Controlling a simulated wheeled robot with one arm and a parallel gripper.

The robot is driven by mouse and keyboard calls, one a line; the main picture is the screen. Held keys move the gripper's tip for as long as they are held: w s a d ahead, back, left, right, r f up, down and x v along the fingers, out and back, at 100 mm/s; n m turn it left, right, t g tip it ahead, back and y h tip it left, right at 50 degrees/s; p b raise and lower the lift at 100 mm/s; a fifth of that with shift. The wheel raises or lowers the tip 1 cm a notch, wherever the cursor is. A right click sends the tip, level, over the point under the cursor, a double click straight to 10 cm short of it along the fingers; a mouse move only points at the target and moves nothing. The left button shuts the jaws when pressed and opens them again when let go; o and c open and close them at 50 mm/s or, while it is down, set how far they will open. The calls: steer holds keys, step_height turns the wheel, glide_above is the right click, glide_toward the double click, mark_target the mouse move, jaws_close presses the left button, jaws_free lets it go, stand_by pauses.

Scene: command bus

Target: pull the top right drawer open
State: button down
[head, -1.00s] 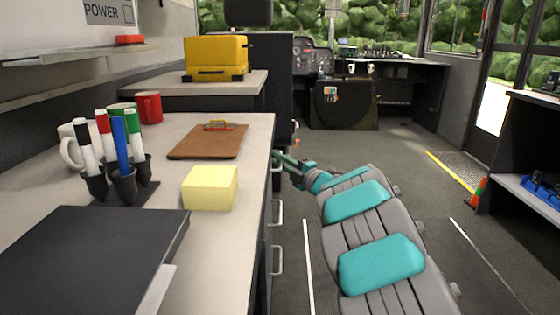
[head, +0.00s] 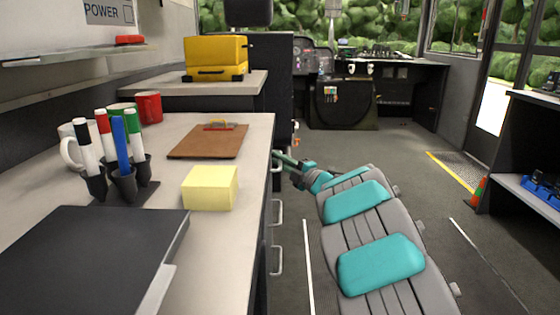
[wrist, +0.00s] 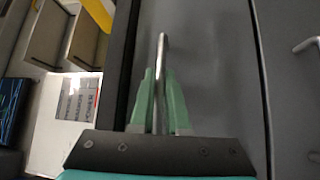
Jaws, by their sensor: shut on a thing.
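The drawer front (wrist: 205,60) is a flat grey panel with a metal bar handle (wrist: 161,55), close up in the wrist view. My gripper (wrist: 159,88) has its two green fingers on either side of this handle and is shut on it. In the head view my gripper (head: 281,159) reaches the side of the counter at its far end. The counter edge and my arm hide most of that drawer front there. I cannot tell from these views whether the drawer stands out from the cabinet.
Two more bar handles, one nearer (head: 277,261) and one farther (head: 277,213), stick out from the counter side. The worktop (head: 255,150) carries a clipboard (head: 208,142), a yellow block (head: 210,188) and pens in holders. The aisle floor (head: 400,155) right of the counter is clear beyond my arm.

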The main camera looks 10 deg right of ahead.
steer(key=shift+f, duration=0.1)
steer(key=s+d+p, duration=0.1)
steer(key=s+d, duration=0.1)
steer(key=d, duration=1)
steer(key=s+d+p, duration=0.2)
steer(key=s+d, duration=0.1)
steer(key=d, duration=1)
steer(key=s+d+p, duration=0.1)
steer(key=s+d, duration=0.1)
steer(key=d, duration=1.1)
steer(key=shift+s, duration=0.3)
steer(key=c, duration=0.9)
jaws_free()
steer(key=v, duration=0.7)
steer(key=shift+s+d, duration=0.25)
steer(key=shift+s, duration=0.05)
